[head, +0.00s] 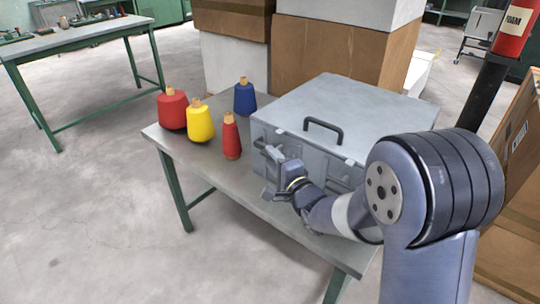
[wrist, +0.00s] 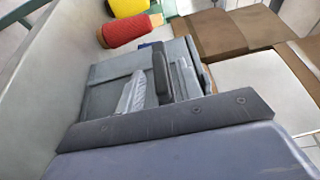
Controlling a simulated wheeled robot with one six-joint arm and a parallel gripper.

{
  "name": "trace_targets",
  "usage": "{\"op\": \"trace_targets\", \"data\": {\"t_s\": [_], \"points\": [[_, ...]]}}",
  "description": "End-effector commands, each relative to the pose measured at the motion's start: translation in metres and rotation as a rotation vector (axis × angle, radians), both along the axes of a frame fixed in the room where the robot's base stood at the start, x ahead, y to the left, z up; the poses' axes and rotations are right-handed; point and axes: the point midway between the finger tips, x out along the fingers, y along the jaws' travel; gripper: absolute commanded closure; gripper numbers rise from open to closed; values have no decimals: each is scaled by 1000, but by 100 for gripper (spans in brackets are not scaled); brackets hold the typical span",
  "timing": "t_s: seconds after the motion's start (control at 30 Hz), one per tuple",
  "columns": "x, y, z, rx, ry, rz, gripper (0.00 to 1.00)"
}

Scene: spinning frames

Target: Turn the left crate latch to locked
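In the head view my gripper (head: 271,172) is at the left part of the crate's front, by the left latch area. My gripper covers much of that area, so the latch's angle is unclear. In the wrist view the crate (wrist: 110,95) lies close ahead, with grey finger-like parts in front of it. I cannot tell whether they touch the latch or how far apart the fingers are. My arm hides the crate's lower right front.
Yellow (head: 200,122), blue (head: 244,98) and two red thread cones, one nearer the crate (head: 232,138), stand left of the crate on the grey table (head: 185,150). Cardboard boxes (head: 340,60) are behind it. Open floor (head: 80,200) lies to the left.

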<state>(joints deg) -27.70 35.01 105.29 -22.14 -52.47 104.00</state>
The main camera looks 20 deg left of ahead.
Motion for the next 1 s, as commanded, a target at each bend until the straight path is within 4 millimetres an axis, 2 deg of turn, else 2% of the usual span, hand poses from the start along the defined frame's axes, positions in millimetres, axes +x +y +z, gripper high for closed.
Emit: {"op": "trace_targets", "data": {"t_s": [0.2, 0.53, 0.93, 1.0], "points": [[13, 13, 0, 0, 0, 0, 65], [15, 14, 0, -1, 1, -1, 66], [14, 14, 0, -1, 1, -1, 99], [14, 14, 0, -1, 1, -1, 100]]}}
